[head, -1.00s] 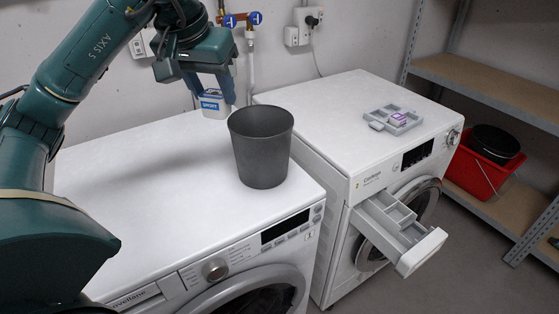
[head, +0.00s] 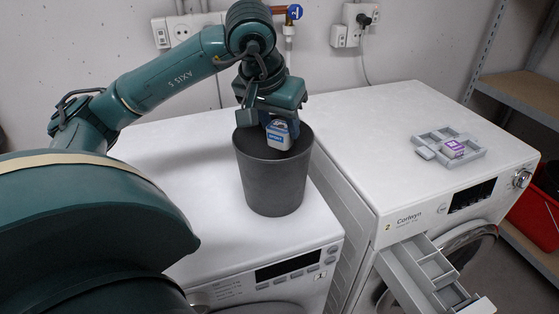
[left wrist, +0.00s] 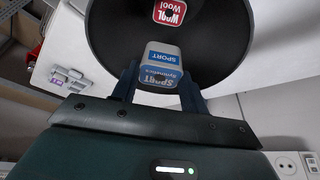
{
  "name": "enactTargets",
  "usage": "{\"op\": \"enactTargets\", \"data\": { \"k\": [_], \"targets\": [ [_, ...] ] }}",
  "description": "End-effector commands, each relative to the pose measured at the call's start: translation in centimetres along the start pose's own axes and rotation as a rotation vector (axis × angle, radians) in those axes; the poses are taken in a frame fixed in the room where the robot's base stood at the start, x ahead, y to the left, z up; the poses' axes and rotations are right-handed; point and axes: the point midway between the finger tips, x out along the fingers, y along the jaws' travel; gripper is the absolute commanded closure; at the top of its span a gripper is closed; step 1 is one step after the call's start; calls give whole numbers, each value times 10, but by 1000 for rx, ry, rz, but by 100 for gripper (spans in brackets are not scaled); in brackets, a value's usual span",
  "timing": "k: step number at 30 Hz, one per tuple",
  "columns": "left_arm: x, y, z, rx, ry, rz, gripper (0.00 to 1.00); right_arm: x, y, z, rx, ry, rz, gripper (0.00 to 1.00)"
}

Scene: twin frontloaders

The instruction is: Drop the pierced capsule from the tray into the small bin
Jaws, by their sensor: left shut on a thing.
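My left gripper (head: 273,122) is shut on a white and blue capsule labelled SPORT (head: 279,136). It holds the capsule over the mouth of the dark grey small bin (head: 272,182), with the capsule's lower part at about rim level. The left wrist view shows the capsule (left wrist: 161,62) between the fingers against the bin's dark inside (left wrist: 218,50). A red item marked Wool (left wrist: 170,12) lies inside the bin. I cannot make out a piercing on the held capsule. The grey tray (head: 428,138) on the right machine holds a purple capsule (head: 454,147). My right gripper is out of view.
The bin stands on the left white washing machine (head: 205,225), near its right edge. A gap separates it from the right machine (head: 370,130), whose detergent drawer (head: 432,268) is pulled out. A red bucket (head: 533,222) sits on shelving at the right.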

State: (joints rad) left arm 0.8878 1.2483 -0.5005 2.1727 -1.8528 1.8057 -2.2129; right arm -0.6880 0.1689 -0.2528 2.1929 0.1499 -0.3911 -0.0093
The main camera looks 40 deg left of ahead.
Motion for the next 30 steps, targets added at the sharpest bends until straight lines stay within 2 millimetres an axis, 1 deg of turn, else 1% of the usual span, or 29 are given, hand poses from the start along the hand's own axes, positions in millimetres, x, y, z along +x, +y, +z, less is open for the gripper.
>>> {"op": "enactTargets", "data": {
  "k": [1, 3, 8, 15, 18, 27, 28, 30],
  "targets": [
    [13, -1, 6, 0, -5, -3, 78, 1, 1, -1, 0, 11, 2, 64],
    [23, -1, 10, 0, -3, -2, 78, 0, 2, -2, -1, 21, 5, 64],
    [35, 0, 14, -1, -1, -1, 78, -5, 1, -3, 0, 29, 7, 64],
    [65, 0, 27, -1, -2, -1, 78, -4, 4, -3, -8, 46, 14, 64],
    [69, 0, 29, -1, 0, 0, 78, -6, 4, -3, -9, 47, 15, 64],
    [71, 0, 29, -1, 1, 0, 78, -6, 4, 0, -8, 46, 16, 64],
    [72, 0, 29, -1, 1, 0, 55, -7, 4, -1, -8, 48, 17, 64],
    [70, 0, 29, -1, 1, 0, 50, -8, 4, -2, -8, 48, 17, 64]
  ]
}}
